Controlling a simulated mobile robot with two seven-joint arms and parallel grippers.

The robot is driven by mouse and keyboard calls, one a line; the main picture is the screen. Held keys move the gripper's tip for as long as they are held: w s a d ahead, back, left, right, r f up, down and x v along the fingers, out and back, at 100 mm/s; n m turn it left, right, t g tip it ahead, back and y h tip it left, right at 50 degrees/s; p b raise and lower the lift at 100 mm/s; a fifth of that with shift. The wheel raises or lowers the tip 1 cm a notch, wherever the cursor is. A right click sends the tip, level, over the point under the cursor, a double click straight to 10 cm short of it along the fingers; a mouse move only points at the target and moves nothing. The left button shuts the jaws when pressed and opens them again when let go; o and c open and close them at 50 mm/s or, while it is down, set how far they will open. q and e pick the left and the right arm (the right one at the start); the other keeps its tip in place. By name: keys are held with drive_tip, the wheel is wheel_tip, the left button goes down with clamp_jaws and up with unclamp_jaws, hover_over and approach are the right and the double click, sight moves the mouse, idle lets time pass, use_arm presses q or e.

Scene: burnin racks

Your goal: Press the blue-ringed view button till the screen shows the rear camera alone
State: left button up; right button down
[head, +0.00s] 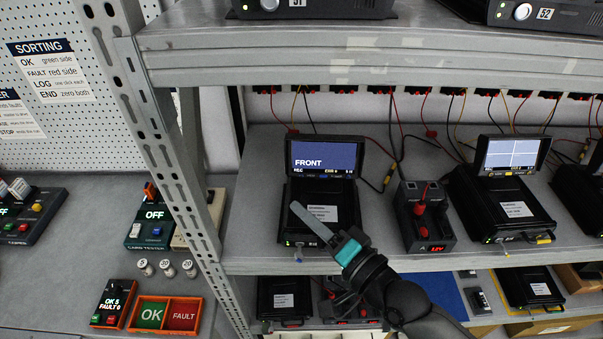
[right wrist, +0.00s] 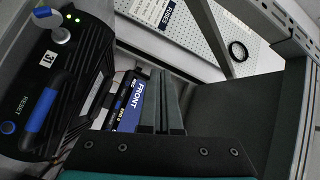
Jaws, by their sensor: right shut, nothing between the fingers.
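The black recorder (head: 303,215) stands on the middle shelf with its small screen (head: 325,155) upright at its back. The screen reads FRONT on a blue ground; it also shows, turned sideways, in the right wrist view (right wrist: 138,102). In the head view my arm hides that part of the panel. My right gripper (head: 300,210) is shut and empty, above the recorder's front; its fingertips (right wrist: 160,100) point toward the screen side.
A second recorder (head: 505,205) with a four-part screen (head: 510,153) stands to the right. A black power unit (head: 427,215) with a red plug is between them. The upper shelf edge (head: 380,62) hangs above. A perforated post (head: 165,150) rises at the left.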

sight(301, 176)
drive_tip(key=shift+r, duration=0.15)
drive_tip(key=shift+w, duration=0.1)
drive_tip(key=w+b, duration=0.2)
drive_tip(key=w+f+b, duration=0.1)
drive_tip(key=w+b, duration=0.1)
drive_tip(key=w+f+b, duration=0.1)
drive_tip(key=w, duration=0.1)
drive_tip(key=shift+w+d+f+b, duration=0.2)
drive_tip(key=shift+w+b, duration=0.75)
drive_tip(key=shift+w, duration=0.25)
idle(1.4)
drive_tip(key=shift+w+f+b, duration=0.2)
drive_tip(key=shift+w+b, duration=0.15)
drive_tip(key=shift+w, duration=0.05)
